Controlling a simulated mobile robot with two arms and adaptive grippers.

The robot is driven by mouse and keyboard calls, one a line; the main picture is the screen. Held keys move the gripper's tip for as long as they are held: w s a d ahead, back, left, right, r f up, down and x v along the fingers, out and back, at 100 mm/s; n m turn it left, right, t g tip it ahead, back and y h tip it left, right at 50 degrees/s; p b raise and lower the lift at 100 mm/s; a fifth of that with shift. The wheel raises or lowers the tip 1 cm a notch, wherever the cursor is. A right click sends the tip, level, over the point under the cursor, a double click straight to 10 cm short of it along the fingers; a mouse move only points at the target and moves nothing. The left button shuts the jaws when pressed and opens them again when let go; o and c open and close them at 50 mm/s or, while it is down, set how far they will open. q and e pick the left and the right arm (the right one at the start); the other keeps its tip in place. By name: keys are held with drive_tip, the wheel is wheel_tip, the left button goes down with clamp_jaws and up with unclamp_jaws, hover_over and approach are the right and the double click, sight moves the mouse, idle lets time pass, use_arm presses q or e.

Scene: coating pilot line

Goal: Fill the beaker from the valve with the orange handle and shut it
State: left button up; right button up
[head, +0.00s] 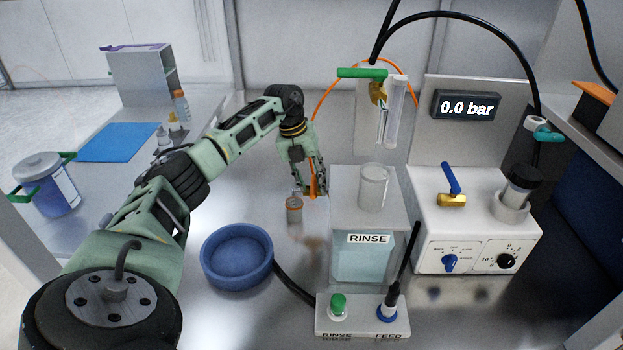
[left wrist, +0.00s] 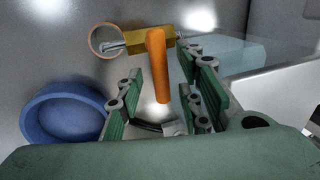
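The orange handle (head: 313,182) is on a brass valve, whose body (left wrist: 150,42) shows in the left wrist view with the handle (left wrist: 157,65) extending toward the camera. My left gripper (head: 316,188) is at the handle; in the left wrist view its green finger pads (left wrist: 160,92) are apart, one on each side of the handle, with gaps visible. A small round vessel with a copper-coloured rim (head: 294,203) is at the valve's spout end; its contents are unclear. A clear glass beaker-like cylinder (head: 373,187) stands on the rinse box. My right gripper is out of view.
A blue round bowl (head: 236,256) stands left of the rinse box (head: 364,255). A button panel (head: 362,316) is in front. A green-handled valve (head: 362,73) and a blue-handled valve (head: 452,199) are to the right. Bare bench lies between bowl and vessel.

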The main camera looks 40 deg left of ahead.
use_arm(q)
drive_tip(key=shift+d, duration=0.1)
clamp_jaws()
idle(0.3)
